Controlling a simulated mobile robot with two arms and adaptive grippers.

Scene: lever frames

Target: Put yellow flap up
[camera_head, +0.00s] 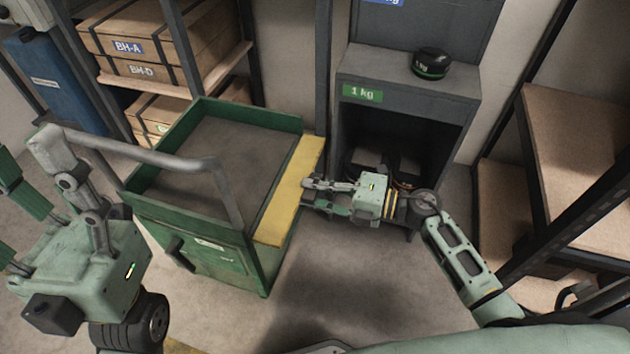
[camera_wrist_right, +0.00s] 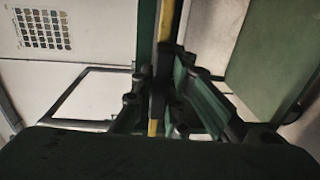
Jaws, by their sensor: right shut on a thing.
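The green cart (camera_head: 148,212) stands in the middle left, its grey top bed inside green walls. The yellow flap (camera_head: 287,197) is a long strip along the cart's right side, sticking outward near rim height; its exact tilt is hard to tell. My right gripper (camera_head: 305,193) comes from the right and is shut on the flap's outer edge. In the right wrist view the flap (camera_wrist_right: 167,22) shows nearly edge-on, running between the dark fingers (camera_wrist_right: 159,100). My left gripper (camera_head: 40,180) is open and empty at the far left, near the cart's handle.
A grey cabinet (camera_head: 405,88) with a "1 kg" label and a black round object (camera_head: 431,63) on it stands behind my right gripper. Wooden crates (camera_head: 150,40) fill a shelf at the back left. Another shelf (camera_head: 580,130) is at right. Floor (camera_head: 350,270) is clear in front.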

